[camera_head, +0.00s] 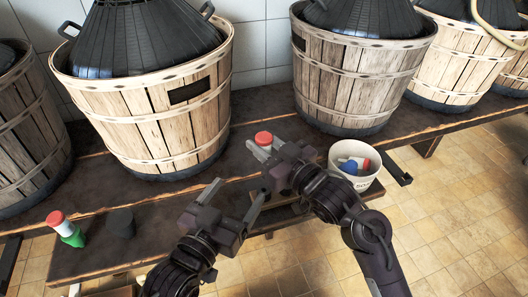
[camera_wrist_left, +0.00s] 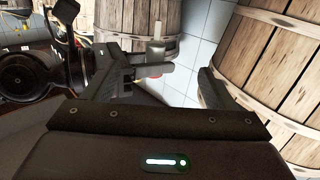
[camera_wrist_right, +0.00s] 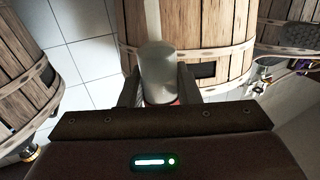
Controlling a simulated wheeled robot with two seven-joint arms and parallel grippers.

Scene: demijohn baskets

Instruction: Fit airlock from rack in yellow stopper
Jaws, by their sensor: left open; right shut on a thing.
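My right gripper (camera_head: 264,151) is shut on an airlock with a red cap (camera_head: 263,138), held above the bench between two large baskets. In the right wrist view the airlock's cloudy grey body (camera_wrist_right: 158,72) sits between the fingers, with a thin stem on one side and red on the other. It also shows in the left wrist view (camera_wrist_left: 157,46). My left gripper (camera_head: 238,192) is open and empty, lower and left of the right one, its fingers apart. I cannot make out a yellow stopper or the rack.
A red-capped piece on a green base (camera_head: 68,232) stands on the bench (camera_head: 160,200) at left, beside a small dark block (camera_head: 121,222). A white bucket (camera_head: 350,182) with red, blue and white items stands at right. Large slatted baskets (camera_head: 150,120) line the wall.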

